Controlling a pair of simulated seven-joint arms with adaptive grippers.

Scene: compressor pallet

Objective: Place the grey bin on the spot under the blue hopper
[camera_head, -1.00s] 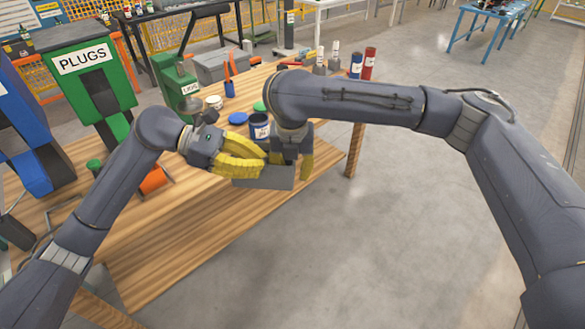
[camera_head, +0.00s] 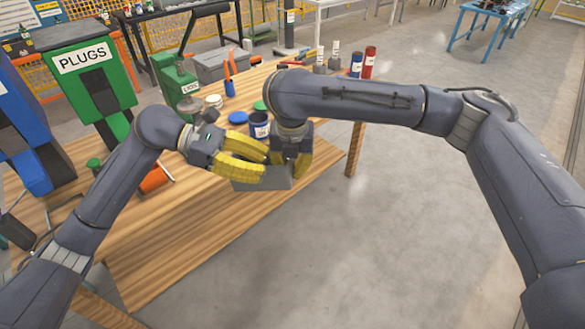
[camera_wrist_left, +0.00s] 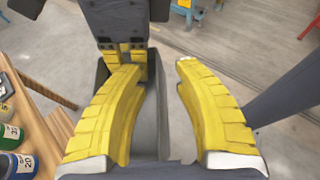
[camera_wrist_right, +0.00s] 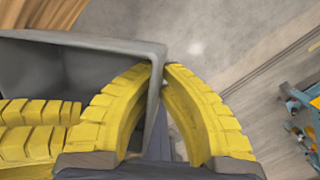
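The grey bin (camera_head: 277,183) is held off the table's front edge, between my two grippers. My right gripper (camera_head: 290,168) comes down from above. In the right wrist view (camera_wrist_right: 164,68) its fingertips meet at the bin's wall. My left gripper (camera_head: 264,164) reaches in from the left. In the left wrist view (camera_wrist_left: 160,68) its fingers stand apart, with a bin wall (camera_wrist_left: 150,118) between them and no clear grip. The blue hopper (camera_head: 20,125) stands at the far left, partly cut off by the frame. The spot under it is hard to make out.
The green PLUGS hopper (camera_head: 88,75) stands right of the blue one. An orange cup (camera_head: 155,179) lies on the wooden table (camera_head: 175,240). A blue-and-white can (camera_head: 259,128), blue lid (camera_head: 238,117) and small green machine (camera_head: 178,82) are behind my grippers. Floor right of the table is clear.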

